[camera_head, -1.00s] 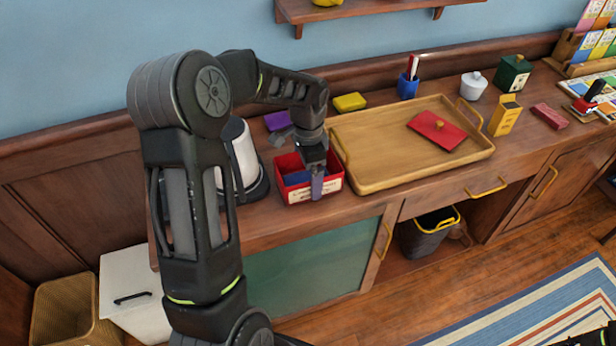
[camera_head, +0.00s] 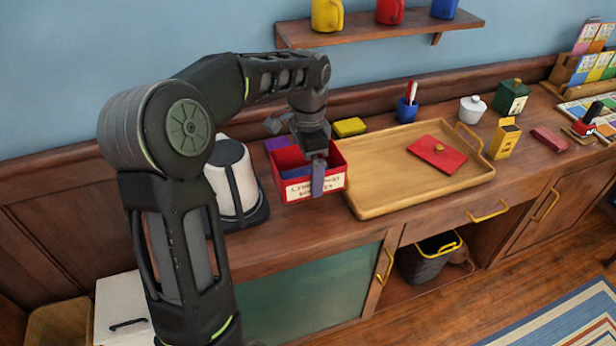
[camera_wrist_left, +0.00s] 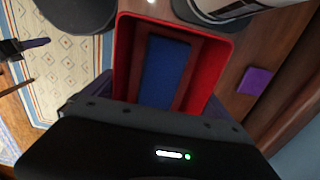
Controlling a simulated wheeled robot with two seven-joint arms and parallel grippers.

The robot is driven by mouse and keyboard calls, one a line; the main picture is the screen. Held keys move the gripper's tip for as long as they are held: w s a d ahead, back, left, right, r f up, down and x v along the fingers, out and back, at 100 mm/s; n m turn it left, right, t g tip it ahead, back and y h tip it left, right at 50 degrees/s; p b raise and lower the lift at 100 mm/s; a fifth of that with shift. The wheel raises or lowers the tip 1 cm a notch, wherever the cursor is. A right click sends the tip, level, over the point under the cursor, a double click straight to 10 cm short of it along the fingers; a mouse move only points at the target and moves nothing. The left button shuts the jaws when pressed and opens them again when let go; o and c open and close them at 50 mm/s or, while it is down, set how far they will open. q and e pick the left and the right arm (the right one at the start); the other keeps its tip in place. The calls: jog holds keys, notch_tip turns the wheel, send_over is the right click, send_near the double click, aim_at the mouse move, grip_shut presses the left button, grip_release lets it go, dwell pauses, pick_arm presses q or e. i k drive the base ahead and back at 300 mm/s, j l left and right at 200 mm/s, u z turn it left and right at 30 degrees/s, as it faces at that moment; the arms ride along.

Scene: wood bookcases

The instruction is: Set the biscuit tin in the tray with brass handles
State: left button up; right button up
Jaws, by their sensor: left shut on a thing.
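The biscuit tin (camera_head: 292,191) is an open-topped red box with a white label on its front and something blue inside. It also shows in the left wrist view (camera_wrist_left: 214,82).
A white canister (camera_head: 228,178) stands left of the tin. A yellow block (camera_head: 349,127) and blue cup (camera_head: 406,110) stand behind the tray, a yellow box (camera_head: 503,139) to its right.

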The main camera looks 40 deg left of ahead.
aim_at(375, 172)
jog(key=i+l, duration=0.1)
jog(key=i, duration=0.8)
